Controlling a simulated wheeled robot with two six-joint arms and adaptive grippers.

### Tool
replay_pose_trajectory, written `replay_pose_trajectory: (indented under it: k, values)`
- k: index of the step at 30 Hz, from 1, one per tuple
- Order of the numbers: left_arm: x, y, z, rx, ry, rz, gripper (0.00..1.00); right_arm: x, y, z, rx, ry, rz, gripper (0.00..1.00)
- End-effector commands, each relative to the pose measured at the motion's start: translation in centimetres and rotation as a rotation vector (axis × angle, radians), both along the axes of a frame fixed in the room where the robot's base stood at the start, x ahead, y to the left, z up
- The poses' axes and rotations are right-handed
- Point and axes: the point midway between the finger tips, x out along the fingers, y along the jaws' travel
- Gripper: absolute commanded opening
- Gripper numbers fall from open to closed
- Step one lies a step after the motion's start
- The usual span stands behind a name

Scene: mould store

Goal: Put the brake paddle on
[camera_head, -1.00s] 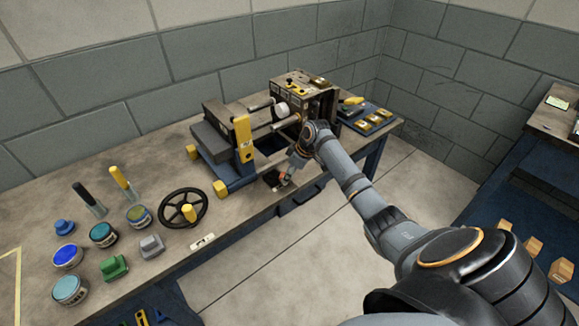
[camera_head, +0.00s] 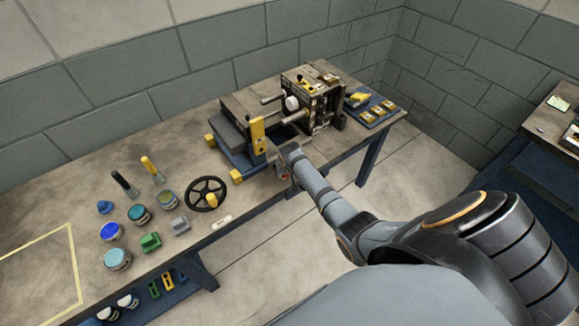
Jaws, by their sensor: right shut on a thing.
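My right gripper (camera_head: 279,168) is at the front right of the machine, beside the yellow upright (camera_head: 257,136) on its blue-footed carriage. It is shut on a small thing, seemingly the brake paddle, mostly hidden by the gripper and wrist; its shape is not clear. Whether it touches the machine cannot be told. The machine has a dark block carriage (camera_head: 241,113), two horizontal bars and a brown plate-sided head (camera_head: 312,95) with a white round knob (camera_head: 291,103). My left gripper is not in view.
A black handwheel (camera_head: 207,193) lies left of the machine. A blue tray (camera_head: 372,115) sits at right. Yellow tape marks a clear bench area (camera_head: 40,270).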

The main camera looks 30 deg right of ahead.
Motion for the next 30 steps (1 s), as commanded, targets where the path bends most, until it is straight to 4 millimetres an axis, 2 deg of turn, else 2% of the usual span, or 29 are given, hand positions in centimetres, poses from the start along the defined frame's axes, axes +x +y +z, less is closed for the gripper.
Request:
replay_pose_trajectory:
  k: [13, 30]
  values:
    - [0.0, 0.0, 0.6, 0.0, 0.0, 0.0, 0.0, 0.8, 1.5, 0.0, 0.002, -0.001, -0.266, 0.0]
    - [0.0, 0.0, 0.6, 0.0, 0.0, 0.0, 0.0, 0.9, 1.8, 0.0, 0.002, 0.0, -0.327, 0.0]
